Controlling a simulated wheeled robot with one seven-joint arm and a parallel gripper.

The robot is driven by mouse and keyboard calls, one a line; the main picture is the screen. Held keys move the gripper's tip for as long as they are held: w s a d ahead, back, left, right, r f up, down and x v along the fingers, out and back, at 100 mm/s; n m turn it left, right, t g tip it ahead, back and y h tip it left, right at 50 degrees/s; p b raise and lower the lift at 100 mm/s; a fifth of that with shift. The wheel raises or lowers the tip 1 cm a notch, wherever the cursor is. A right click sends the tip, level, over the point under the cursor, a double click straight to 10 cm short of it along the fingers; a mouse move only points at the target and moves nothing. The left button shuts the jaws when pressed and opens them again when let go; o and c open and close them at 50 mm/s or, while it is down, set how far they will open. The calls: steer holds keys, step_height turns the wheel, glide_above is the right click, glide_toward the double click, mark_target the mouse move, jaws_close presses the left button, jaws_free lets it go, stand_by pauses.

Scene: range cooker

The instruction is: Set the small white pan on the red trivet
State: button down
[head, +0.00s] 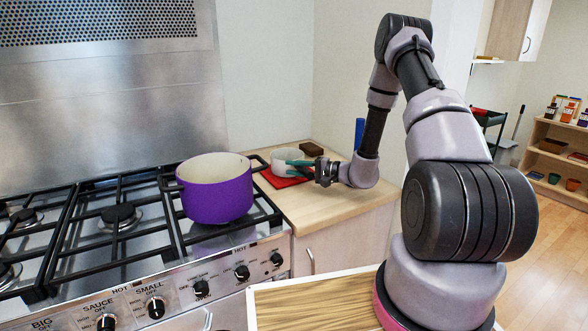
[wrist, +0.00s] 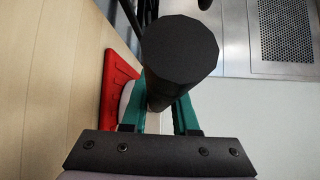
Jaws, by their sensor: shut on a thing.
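The small white pan (head: 287,158) is over the red trivet (head: 276,179) on the wooden counter right of the cooker. It looks level and very close to the trivet; I cannot tell for sure whether it touches. My gripper (head: 296,163) has teal fingers and is shut on the pan's dark handle (wrist: 180,50), which fills the middle of the wrist view. In that view a sliver of the white pan (wrist: 126,98) shows beside the red trivet (wrist: 115,85). The handle and fingers hide most of the pan there.
A dark brown block (head: 311,149) lies behind the pan. A blue upright object (head: 359,133) stands at the counter's back right. The counter front (head: 320,205) is clear.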

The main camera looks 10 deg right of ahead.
steer(key=c, duration=0.6)
jaws_free()
steer(key=shift+d, duration=0.1)
